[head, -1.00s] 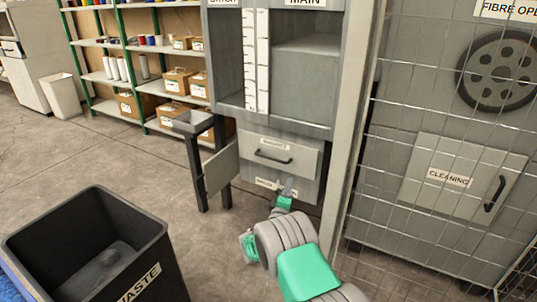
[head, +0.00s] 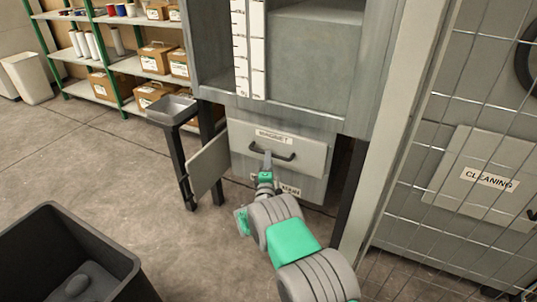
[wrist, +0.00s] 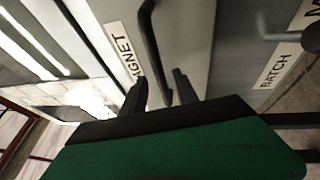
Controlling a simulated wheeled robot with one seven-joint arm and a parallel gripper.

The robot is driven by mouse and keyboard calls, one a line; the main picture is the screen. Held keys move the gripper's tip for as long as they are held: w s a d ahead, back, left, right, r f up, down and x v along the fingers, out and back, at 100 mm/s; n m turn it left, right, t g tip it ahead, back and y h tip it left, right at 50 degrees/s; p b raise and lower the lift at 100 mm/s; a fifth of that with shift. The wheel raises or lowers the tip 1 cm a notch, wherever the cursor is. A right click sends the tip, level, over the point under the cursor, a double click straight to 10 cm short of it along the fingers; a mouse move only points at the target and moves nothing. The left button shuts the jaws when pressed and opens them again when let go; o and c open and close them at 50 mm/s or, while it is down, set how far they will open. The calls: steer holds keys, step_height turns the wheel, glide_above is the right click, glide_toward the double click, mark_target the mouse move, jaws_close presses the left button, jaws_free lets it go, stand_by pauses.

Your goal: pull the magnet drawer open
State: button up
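The magnet drawer (head: 310,154) is a grey front labelled MAGNET below the main cabinet, and it appears shut. Its dark bar handle (head: 287,157) runs across the front; the handle also shows in the wrist view (wrist: 152,45). My gripper (head: 267,158) is at the left part of the handle in the head view. In the wrist view my gripper (wrist: 160,84) has its two dark fingers apart, with the handle's near end between them. I cannot tell whether either finger touches the handle.
A flap (head: 208,164) stands out at the drawer's left, beside a small tray on a stand (head: 172,109). A black bin (head: 115,258) is at lower left. A wire mesh fence (head: 450,200) is at right.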

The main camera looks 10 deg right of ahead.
steer(key=x, duration=0.3)
steer(key=shift+w, duration=0.3)
steer(key=shift+c, duration=0.2)
jaws_close()
stand_by(1.0)
